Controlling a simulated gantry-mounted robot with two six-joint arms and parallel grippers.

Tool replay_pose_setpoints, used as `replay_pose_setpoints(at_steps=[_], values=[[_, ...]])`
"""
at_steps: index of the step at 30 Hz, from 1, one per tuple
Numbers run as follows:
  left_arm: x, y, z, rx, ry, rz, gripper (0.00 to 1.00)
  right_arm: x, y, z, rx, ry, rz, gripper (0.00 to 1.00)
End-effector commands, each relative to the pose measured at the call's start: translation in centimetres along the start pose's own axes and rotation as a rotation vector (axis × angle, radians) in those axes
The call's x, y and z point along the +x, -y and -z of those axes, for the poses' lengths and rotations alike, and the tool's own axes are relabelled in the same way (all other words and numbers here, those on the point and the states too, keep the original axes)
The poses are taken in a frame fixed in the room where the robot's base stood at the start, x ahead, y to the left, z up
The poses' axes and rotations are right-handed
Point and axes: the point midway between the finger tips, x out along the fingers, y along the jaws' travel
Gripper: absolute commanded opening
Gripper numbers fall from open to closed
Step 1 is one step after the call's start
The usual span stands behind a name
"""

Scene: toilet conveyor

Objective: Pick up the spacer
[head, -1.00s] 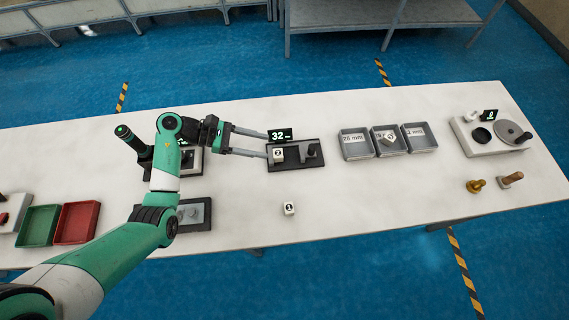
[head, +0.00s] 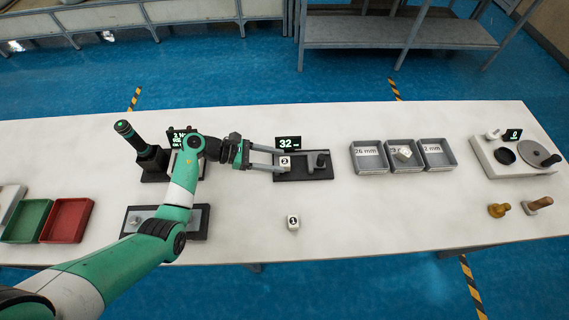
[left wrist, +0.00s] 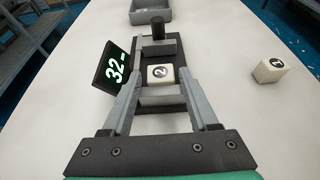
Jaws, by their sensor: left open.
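A white cube-shaped spacer marked 2 (head: 285,162) sits in the dark measuring fixture (head: 318,172), beside a display reading 32. It also shows in the left wrist view (left wrist: 160,73), between the fixture's grey jaws. My left gripper (head: 281,160) is open, with its fingers on either side of this spacer. In the left wrist view, a gap shows between the fingers and the spacer. A second white cube marked 1 (head: 293,222) lies on the table in front of the fixture. My right gripper is not in view.
Three grey trays (head: 370,170) stand right of the fixture; the middle one holds a white cube (head: 404,153). A scale-like device (head: 490,165) is at the far right. Green (head: 27,222) and red (head: 68,232) trays are at the left. The front middle table is mostly clear.

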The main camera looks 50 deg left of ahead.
Motion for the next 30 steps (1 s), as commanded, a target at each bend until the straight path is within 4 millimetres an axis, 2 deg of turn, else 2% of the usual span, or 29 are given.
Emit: replay_pose_setpoints(at_steps=[3, 6, 14, 17, 24, 25, 30], values=[[2.6, 0.1, 0.3, 0.001, 0.000, 0.005, 0.60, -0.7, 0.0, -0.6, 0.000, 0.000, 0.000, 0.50], [3.9, 0.1, 0.2, 0.000, -0.001, 0.004, 0.60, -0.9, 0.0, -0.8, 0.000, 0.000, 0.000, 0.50], [4.4, 0.0, 0.0, 0.000, -0.001, 0.000, 0.60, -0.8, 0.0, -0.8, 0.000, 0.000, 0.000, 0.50], [4.4, 0.0, 0.0, 0.000, -0.001, 0.000, 0.46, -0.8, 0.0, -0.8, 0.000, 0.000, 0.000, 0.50], [4.4, 0.1, 0.1, 0.000, -0.001, 0.001, 0.02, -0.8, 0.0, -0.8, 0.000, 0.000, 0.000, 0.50], [4.4, 0.1, 0.1, 0.000, 0.000, 0.001, 0.00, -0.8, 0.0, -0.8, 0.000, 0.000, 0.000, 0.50], [4.4, 0.1, 0.1, 0.000, 0.000, 0.001, 0.00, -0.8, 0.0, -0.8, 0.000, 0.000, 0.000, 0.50]])
